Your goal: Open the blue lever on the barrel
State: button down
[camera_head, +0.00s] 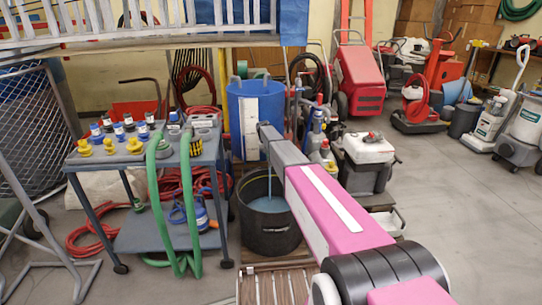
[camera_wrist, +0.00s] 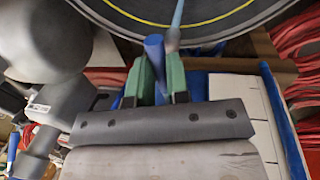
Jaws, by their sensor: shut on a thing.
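The blue barrel (camera_head: 237,108) stands behind the cart's right side, with a white panel on its front. My gripper (camera_wrist: 158,78) shows in the wrist view with two green fingers shut on the blue lever (camera_wrist: 153,48), which sticks out between them. In the head view my pink and grey arm hides the lever and fingers. A thin pale-blue stream (camera_head: 269,184) falls below the barrel into a black bucket (camera_head: 270,238), which holds bluish liquid. The stream also shows beside the lever in the wrist view (camera_wrist: 176,18).
A grey cart (camera_head: 150,155) with yellow and blue fittings and green hoses stands at left. Red hose (camera_head: 95,238) lies on the floor. A white-topped machine (camera_head: 368,150) stands right of my arm. Open floor lies further right.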

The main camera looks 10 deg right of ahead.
jog(key=shift+a, duration=0.1)
dwell(0.5)
jog(key=c, duration=1.1)
grip_release()
jog(key=shift+r, duration=0.1)
notch_tip(320, 180, up, 10)
jog(key=a, duration=0.2)
jog(key=shift+r, duration=0.2)
